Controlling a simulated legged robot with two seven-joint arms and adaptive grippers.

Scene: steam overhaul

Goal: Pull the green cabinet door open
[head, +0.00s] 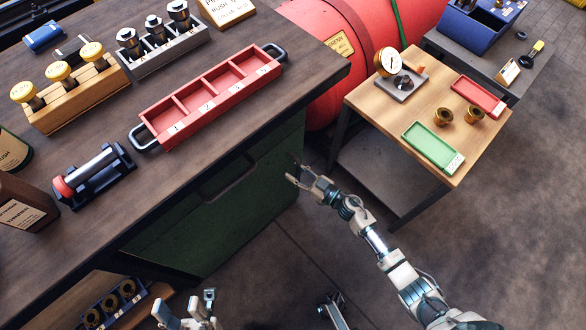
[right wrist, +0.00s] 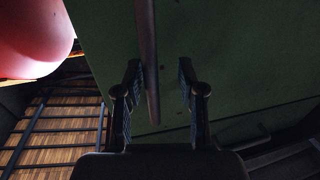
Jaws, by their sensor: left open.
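The green cabinet door (head: 210,229) is under the dark workbench and looks closed. My right gripper (head: 292,174) is beside the cabinet's right edge. In the right wrist view its fingers (right wrist: 160,80) are open, with a dark bar (right wrist: 148,50) between them, closer to the left finger. Green panel (right wrist: 230,60) fills the view behind; whether this bar is the same handle is unclear. My left gripper (head: 188,310) is open and empty at the bottom, below the cabinet, away from the door.
The workbench (head: 185,175) overhangs the cabinet and holds a red compartment tray (head: 206,115). A small wooden-topped table (head: 390,125) stands at the right, close to my right arm. A red tank (head: 325,90) is behind. Floor (head: 270,270) before the cabinet looks mostly clear.

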